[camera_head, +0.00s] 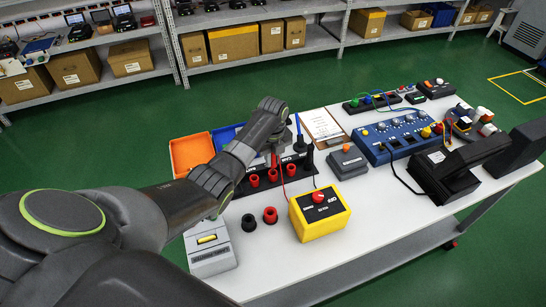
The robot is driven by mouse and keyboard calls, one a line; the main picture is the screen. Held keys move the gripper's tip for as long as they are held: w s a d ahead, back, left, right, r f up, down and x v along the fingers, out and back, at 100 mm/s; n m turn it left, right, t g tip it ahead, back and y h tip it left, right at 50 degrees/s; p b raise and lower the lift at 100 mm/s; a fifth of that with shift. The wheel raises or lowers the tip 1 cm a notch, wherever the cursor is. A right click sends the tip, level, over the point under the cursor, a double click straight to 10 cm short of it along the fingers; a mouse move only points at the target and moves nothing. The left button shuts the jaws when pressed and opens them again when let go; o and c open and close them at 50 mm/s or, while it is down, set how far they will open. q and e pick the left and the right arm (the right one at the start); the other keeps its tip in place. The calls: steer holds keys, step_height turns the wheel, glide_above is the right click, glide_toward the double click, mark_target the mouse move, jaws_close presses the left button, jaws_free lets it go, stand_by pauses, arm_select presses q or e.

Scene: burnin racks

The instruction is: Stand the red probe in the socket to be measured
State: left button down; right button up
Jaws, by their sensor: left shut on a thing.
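My left gripper (274,148) is over the far left part of the table, pointing down above a black socket strip (250,190). It is shut on the slim red probe (274,160), which hangs upright; my wrist partly hides it. A thin red lead runs down from there towards the yellow meter (320,213) with a red knob. Red sockets (272,176) stand in a row on the strip, just below the probe. I cannot tell whether the tip touches one. A blue probe (298,128) stands upright just behind. My right gripper is not in view.
A loose black ring (249,222) and red ring (270,215) lie in front of the strip. A grey meter (210,247) is at the near left, orange (190,152) and blue trays behind. A grey box (347,162) and blue panel (395,137) stand right. The near table middle is clear.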

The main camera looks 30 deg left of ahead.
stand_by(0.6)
arm_select(q)
steer(key=shift+f+b, duration=0.8)
steer(key=shift+f, duration=0.95)
stand_by(0.3)
steer(key=c, duration=1.2)
jaws_free()
step_height(320, 180, up, 12)
steer(key=shift+f+b, duration=0.25)
steer(key=shift+b, duration=0.55)
step_height(320, 180, up, 5)
steer(key=p, duration=0.3)
glide_above(273, 165)
steer(key=shift+w+a, duration=0.2)
steer(key=shift+w, duration=0.25)
steer(key=shift+r+p, duration=0.4)
steer(key=shift+r, duration=0.1)
steer(key=shift+s+f, duration=0.1)
